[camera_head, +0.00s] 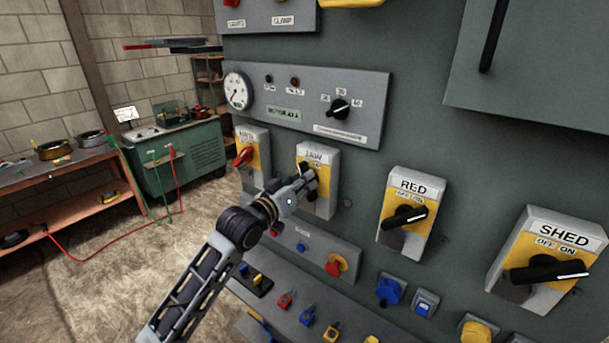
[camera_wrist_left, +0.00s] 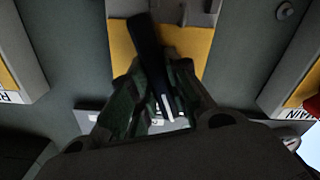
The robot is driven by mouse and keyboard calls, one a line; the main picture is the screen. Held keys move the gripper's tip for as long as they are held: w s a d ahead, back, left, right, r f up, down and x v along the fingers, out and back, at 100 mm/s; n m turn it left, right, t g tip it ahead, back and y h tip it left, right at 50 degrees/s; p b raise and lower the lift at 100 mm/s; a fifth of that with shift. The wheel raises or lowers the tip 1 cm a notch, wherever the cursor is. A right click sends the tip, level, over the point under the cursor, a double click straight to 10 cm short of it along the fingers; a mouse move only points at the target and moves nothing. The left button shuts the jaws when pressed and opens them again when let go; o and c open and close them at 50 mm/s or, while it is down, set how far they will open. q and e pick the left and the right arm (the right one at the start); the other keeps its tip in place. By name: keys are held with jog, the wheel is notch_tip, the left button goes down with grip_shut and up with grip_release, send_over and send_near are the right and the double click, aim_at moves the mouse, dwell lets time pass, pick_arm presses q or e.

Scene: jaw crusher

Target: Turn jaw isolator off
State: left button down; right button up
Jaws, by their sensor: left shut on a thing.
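The jaw isolator (camera_head: 321,154) is a light grey box with a yellow plate and a JAW label, on the green panel in the middle of the head view. Its yellow plate (camera_wrist_left: 196,45) fills the top centre of the wrist view. My left gripper (camera_head: 308,181) is at the front of this box and covers most of the switch. In the left wrist view the gripper (camera_wrist_left: 160,88) is shut on the black isolator handle (camera_wrist_left: 148,45), which runs nearly lengthwise between the fingers. The OFF/ON marks are hidden. My right gripper is not in view.
The main isolator (camera_head: 250,150) with a red handle is close on the left. The RED isolator (camera_head: 410,210) and SHED isolator (camera_head: 545,255) are on the right. A control strip (camera_head: 305,105) lies above, and a ledge with coloured plugs (camera_head: 306,317) lies below.

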pick_arm(q)
jog(key=n+p, duration=0.2)
jog(key=n, duration=0.1)
jog(key=shift+r, duration=0.15)
jog(key=shift+a+n+p, duration=0.1)
jog(key=shift+n+p, duration=0.75)
jog(key=shift+n, duration=0.15)
jog(key=c, duration=1.4)
grip_release()
jog(key=shift+w, duration=0.1)
jog(key=shift+o, duration=0.2)
jog(key=shift+f, duration=0.2)
jog(key=v, duration=1.2)
